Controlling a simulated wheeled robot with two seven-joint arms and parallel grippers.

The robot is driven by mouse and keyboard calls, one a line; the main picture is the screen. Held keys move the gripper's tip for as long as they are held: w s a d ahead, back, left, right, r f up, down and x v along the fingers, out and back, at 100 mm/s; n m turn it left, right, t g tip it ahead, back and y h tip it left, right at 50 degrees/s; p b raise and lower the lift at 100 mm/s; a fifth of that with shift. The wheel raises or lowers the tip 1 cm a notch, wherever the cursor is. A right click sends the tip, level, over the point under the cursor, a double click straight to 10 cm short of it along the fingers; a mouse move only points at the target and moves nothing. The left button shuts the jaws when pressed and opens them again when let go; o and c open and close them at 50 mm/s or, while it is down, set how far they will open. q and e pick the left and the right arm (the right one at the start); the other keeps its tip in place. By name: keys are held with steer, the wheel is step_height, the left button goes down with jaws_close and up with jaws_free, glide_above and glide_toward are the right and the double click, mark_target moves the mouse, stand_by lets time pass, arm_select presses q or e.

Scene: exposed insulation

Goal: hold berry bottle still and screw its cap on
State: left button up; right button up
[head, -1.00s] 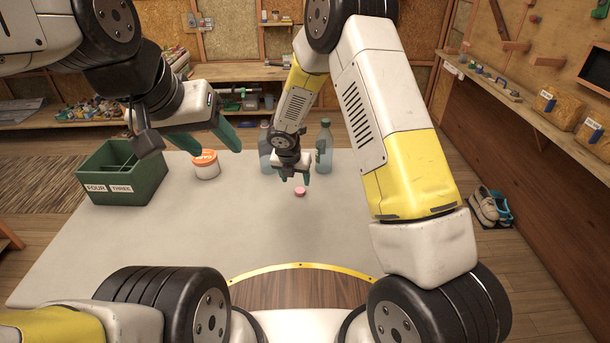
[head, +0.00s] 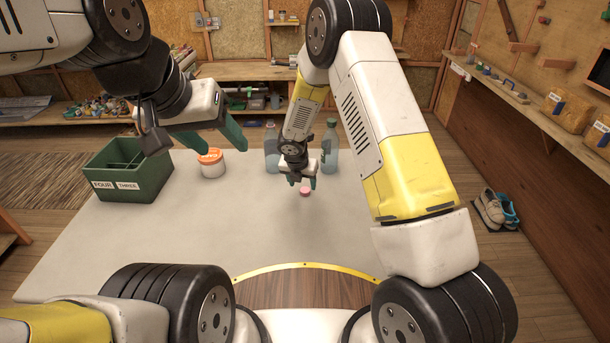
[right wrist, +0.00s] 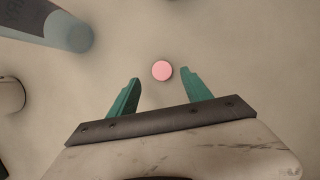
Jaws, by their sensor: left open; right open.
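A small pink cap (head: 305,191) lies on the pale table; it also shows in the right wrist view (right wrist: 162,70). My right gripper (head: 302,182) is open above the table, pointing down, close to the cap. In the right wrist view the cap lies just beyond the gap between the green fingertips (right wrist: 162,78), apart from both. Two clear bluish bottles stand behind: a left bottle (head: 270,150), partly hidden by my right arm, and a right bottle (head: 331,150) with a green top. I cannot read which is berry. My left gripper (head: 218,142) is open and empty, above the table's left.
An orange-lidded white jar (head: 212,165) and a green divided box (head: 128,195), labelled FOUR and THREE, stand on the table's left. One bottle (right wrist: 45,22) shows at the wrist view's upper left. The table's front (head: 200,235) is clear.

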mark_target(305, 189)
steer(key=x, duration=0.4)
steer(key=shift+w+d, duration=0.1)
steer(key=shift+d, duration=0.1)
jaws_close()
